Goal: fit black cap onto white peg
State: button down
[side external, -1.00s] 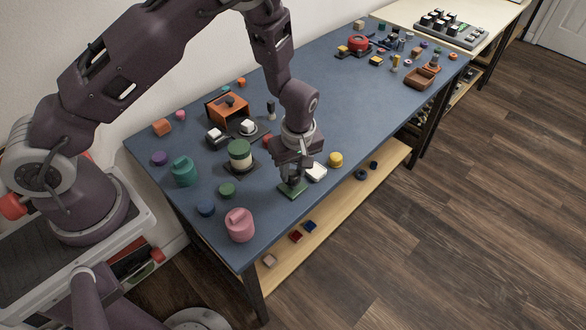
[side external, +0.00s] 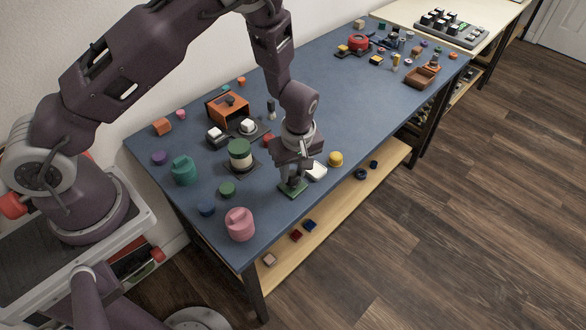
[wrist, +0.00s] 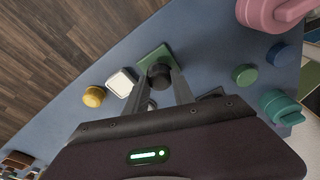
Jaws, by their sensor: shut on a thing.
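My gripper (wrist: 164,80) is shut on a round black cap (wrist: 159,74), seen between the fingertips in the wrist view. The cap is over or on a small green plate (wrist: 150,55). I cannot tell whether it touches anything beneath it. No white peg shows; the cap and fingers hide the middle of the plate. In the side external view my gripper (side external: 293,183) points down at the green plate (side external: 297,194) near the table's front edge. The cap is too small to make out there.
A white block (wrist: 122,82) lies close beside the plate, with a yellow knob (wrist: 94,96) beyond it. The blue table's middle is mostly clear.

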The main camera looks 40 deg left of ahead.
jog(key=shift+f, duration=0.25)
jog(key=c, duration=1.3)
grip_release()
jog(key=shift+c, duration=0.2)
notch_tip(320, 180, up, 11)
jog(key=d, duration=0.1)
jog(key=shift+s+d, duration=0.3)
jog(key=shift+f, duration=0.1)
